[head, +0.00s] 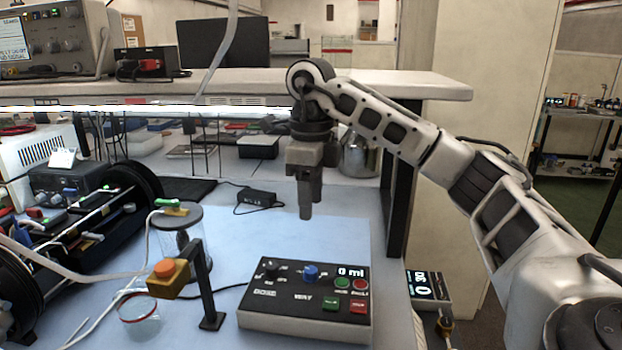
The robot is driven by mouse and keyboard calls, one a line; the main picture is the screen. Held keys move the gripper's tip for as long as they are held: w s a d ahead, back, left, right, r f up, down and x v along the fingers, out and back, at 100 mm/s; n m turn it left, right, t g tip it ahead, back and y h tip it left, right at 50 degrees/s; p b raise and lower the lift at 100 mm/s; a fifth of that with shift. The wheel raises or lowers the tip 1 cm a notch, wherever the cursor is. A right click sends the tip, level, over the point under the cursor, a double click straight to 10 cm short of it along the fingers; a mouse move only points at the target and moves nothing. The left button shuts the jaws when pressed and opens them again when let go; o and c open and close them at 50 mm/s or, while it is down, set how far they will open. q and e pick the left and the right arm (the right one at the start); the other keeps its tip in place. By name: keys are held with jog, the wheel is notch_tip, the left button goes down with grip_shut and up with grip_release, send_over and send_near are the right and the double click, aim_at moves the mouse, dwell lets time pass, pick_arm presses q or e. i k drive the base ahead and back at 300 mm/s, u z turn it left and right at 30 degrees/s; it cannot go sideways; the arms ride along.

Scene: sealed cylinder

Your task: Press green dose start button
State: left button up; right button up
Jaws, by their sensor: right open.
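A dark control box (262,318) with a pale front stands on the blue mat at the bottom centre of the head view. Its display (351,271) reads "0 ml". It has a round green button (342,283) and, in front of it, a square green button (331,303). The small labels are too blurred to tell which one is dose start. My right gripper (305,202) points down above and behind the box, well clear of the buttons. It is open and holds nothing visible. My left gripper is out of view.
The box also carries a blue knob (311,272) and red buttons beside the green ones. Left of it stand a black post (205,285) with an orange-topped yellow block (168,277), and a lidded clear jar (172,238). A shelf (400,84) spans behind.

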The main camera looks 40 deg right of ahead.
aim_at(329, 303)
jog(key=k, duration=1)
